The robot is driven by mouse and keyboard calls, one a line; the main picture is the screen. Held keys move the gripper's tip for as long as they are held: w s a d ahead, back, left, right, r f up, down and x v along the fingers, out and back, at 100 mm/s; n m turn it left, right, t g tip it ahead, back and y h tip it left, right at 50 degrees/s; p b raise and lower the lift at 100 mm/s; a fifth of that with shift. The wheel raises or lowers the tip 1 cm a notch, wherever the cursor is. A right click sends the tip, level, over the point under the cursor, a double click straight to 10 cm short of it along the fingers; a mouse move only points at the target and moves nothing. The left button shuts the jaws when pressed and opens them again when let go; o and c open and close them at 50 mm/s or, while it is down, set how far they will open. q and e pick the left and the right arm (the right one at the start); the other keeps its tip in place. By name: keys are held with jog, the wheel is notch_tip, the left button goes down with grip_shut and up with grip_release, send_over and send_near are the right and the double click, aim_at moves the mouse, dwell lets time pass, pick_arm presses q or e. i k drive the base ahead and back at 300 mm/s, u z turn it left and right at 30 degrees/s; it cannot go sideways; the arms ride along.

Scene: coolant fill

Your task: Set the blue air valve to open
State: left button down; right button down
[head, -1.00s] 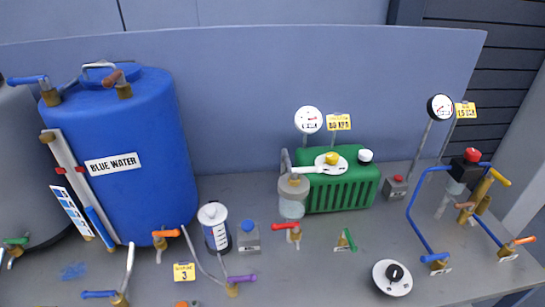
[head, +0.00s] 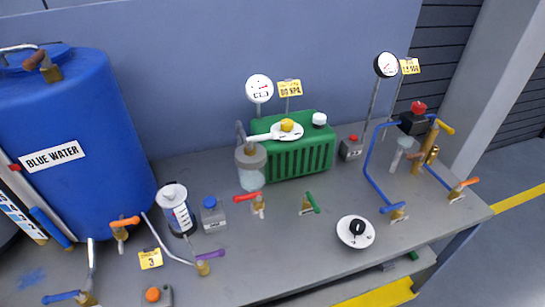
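A valve with a blue handle (head: 392,208) and a brass body sits at the lower end of a bent blue pipe (head: 368,165) on the right of the bench. Its handle lies roughly level, pointing a little up to the right. A second blue-handled valve (head: 62,297) is at the lower left edge, partly cut off, with its handle lying roughly level. I cannot read a label saying which is the air valve. Neither of my grippers shows in the head view.
On the grey bench (head: 290,250) stand a blue water tank (head: 100,125), a green unit (head: 305,160) and a black regulator with a red knob (head: 414,120). Valves with orange (head: 465,184), yellow (head: 443,126), red (head: 247,197), green (head: 312,202) and purple (head: 210,254) handles are nearby. Floor is open at right.

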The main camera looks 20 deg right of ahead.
aim_at(400, 206)
jog(key=z, duration=1.6)
